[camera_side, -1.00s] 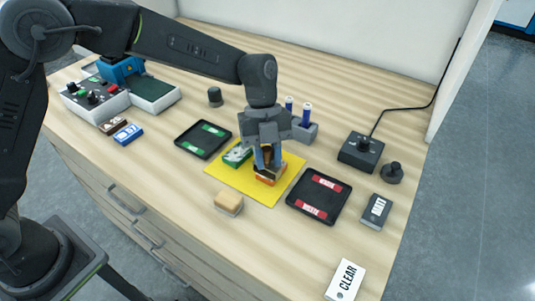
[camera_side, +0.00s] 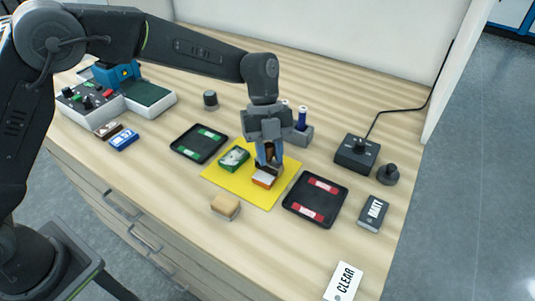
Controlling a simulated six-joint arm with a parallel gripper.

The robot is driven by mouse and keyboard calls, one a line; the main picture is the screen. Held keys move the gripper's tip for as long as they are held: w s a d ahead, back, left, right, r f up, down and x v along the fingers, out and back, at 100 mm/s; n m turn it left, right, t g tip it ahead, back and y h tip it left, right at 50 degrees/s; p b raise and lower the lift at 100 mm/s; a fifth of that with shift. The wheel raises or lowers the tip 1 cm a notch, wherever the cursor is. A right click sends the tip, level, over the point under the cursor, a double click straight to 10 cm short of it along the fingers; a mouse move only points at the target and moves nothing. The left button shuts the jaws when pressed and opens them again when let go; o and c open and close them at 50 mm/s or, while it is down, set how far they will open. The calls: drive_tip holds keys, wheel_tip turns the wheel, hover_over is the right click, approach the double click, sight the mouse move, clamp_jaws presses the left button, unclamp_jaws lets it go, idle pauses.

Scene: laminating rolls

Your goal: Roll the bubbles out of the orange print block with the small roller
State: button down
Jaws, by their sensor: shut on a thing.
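The orange print block (camera_side: 262,181) lies on the yellow mat (camera_side: 240,190), right of the green print block (camera_side: 234,159). Its top is partly hidden by my gripper (camera_side: 268,160). My gripper points down over the far part of the orange block, its jaws shut on the small roller (camera_side: 269,168). Only a little of the roller shows, dark and brownish between the fingers. It is at or just above the block's top; I cannot tell whether it touches. Any bubbles are too small to see.
A black tray with red labels (camera_side: 291,207) stands right of the mat, one with green labels (camera_side: 178,150) left. A tan sponge-like block (camera_side: 225,207) sits in front. A blue-handled holder (camera_side: 303,133) stands behind my gripper.

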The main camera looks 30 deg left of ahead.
drive_tip(key=shift+w, duration=1.05)
drive_tip(key=shift+s+f, duration=0.1)
drive_tip(key=shift+s, duration=2.1)
drive_tip(key=shift+w, duration=1.45)
drive_tip(key=shift+w, duration=0.75)
drive_tip(key=shift+s+r, duration=0.2)
drive_tip(key=shift+s, duration=1.15)
drive_tip(key=shift+s+f, duration=0.15)
drive_tip(key=shift+s, duration=0.7)
drive_tip(key=shift+w, duration=2.2)
